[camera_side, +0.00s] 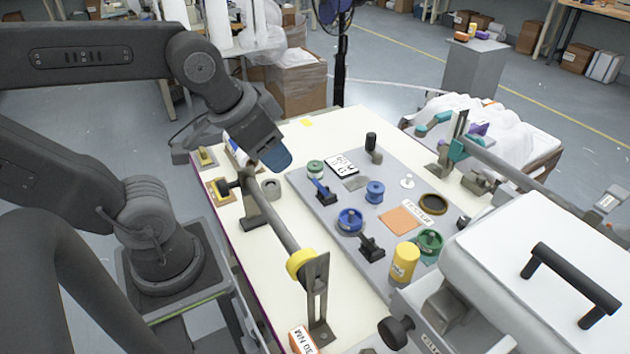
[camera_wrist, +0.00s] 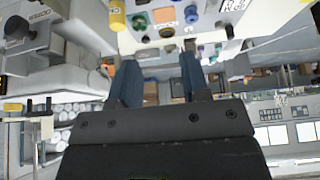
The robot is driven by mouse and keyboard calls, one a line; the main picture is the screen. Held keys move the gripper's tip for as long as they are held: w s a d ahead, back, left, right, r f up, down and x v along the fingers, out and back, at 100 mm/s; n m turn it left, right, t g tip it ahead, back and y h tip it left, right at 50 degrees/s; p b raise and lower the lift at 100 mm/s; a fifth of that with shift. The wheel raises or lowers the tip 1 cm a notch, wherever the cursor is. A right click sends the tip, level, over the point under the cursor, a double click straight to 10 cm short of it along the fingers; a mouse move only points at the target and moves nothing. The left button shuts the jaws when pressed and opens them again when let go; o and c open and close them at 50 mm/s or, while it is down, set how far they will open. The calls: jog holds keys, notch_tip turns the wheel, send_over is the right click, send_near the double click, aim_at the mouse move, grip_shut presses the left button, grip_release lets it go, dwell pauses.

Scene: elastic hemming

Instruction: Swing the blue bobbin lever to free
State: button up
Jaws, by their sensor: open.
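A small blue lever (camera_side: 320,188) on a black base stands on the grey board (camera_side: 330,215), beside a green spool. I take it to be the bobbin lever; its setting is too small to read. A blue bobbin (camera_side: 375,191) stands to its right, and a wider blue spool (camera_side: 350,220) stands nearer the camera. My gripper (camera_side: 277,158) is above the table's far left part, up and left of the lever and apart from it. In the wrist view my gripper (camera_wrist: 160,78) has its two blue fingers spread with nothing between them.
A metal bar with a yellow collar (camera_side: 301,264) crosses the table left of the board. A black lever (camera_side: 371,247), a yellow cylinder (camera_side: 404,262), a green spool (camera_side: 429,242) and an upright black knob (camera_side: 373,143) crowd the board. A white machine (camera_side: 540,270) fills the right front.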

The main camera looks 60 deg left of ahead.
dwell(0.5)
jog(key=shift+o, duration=1.5)
jog(key=shift+w+a, duration=0.2)
jog(key=shift+w, duration=0.15)
jog(key=shift+o, duration=0.9)
jog(key=w+a+g, duration=0.1)
jog(key=w+a, duration=0.2)
jog(key=w, duration=0.3)
jog(key=shift+f+g+y, duration=0.3)
jog(key=shift+f+g, duration=0.1)
jog(key=shift+f, duration=0.05)
jog(key=g, duration=0.4)
send_over(322, 189)
jog(key=a, duration=0.2)
notch_tip(322, 189, down, 11)
notch_tip(322, 189, down, 13)
jog(key=shift+w+f, duration=0.1)
jog(key=shift+f, duration=0.1)
grip_shut()
